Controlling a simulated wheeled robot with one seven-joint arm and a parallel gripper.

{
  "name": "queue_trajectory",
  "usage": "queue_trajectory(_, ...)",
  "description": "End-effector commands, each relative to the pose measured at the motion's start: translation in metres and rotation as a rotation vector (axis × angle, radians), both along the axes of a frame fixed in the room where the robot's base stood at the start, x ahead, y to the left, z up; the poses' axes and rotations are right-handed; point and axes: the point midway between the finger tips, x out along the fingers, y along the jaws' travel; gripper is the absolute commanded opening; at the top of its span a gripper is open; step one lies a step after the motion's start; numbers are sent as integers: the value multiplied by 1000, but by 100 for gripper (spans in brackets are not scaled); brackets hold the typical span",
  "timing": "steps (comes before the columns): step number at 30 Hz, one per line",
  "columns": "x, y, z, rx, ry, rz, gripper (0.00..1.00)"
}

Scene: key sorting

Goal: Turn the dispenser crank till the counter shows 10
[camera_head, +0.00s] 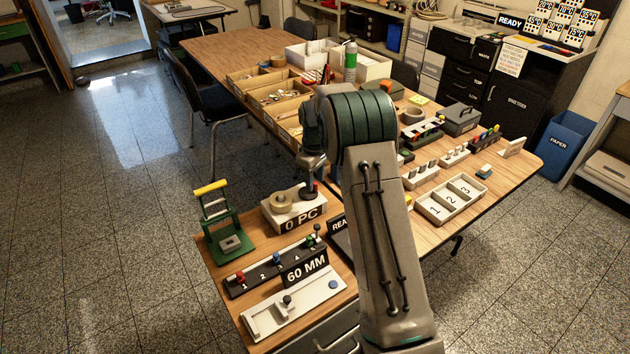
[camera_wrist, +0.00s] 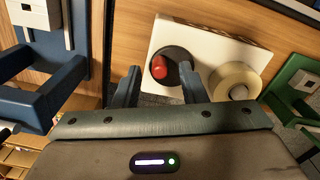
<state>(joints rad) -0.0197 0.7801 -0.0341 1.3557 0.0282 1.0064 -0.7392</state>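The dispenser (camera_head: 283,216) is a white box with a tape roll (camera_head: 283,202) on top, and its front counter (camera_head: 300,219) reads "0 PC". In the wrist view the white dispenser (camera_wrist: 203,38) shows a dark round crank (camera_wrist: 177,54) with a red knob (camera_wrist: 159,67), beside the tape roll (camera_wrist: 238,80). My gripper (camera_wrist: 161,82) is open, its two fingers apart on either side of the red knob in the picture. I cannot tell whether they touch it or how far above it they are. In the head view my arm hides part of the dispenser's surroundings.
A green press with a yellow handle (camera_head: 211,187) stands left of the dispenser. A numbered switch strip (camera_head: 262,277) and a "60 MM" sign (camera_head: 305,268) lie in front. A blue frame (camera_wrist: 70,75) is left of the gripper in the wrist view. Wooden bins (camera_head: 258,84) stand behind.

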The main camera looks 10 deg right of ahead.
Motion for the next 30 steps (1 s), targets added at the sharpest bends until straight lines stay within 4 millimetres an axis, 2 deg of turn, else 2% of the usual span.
queue_trajectory(4,0,0,-10,0,1,0,38)
queue_trajectory(13,0,0,-12,0,0,0,38)
queue_trajectory(17,0,0,-12,0,0,0,2)
queue_trajectory(30,-1,0,-12,0,0,-54,0)
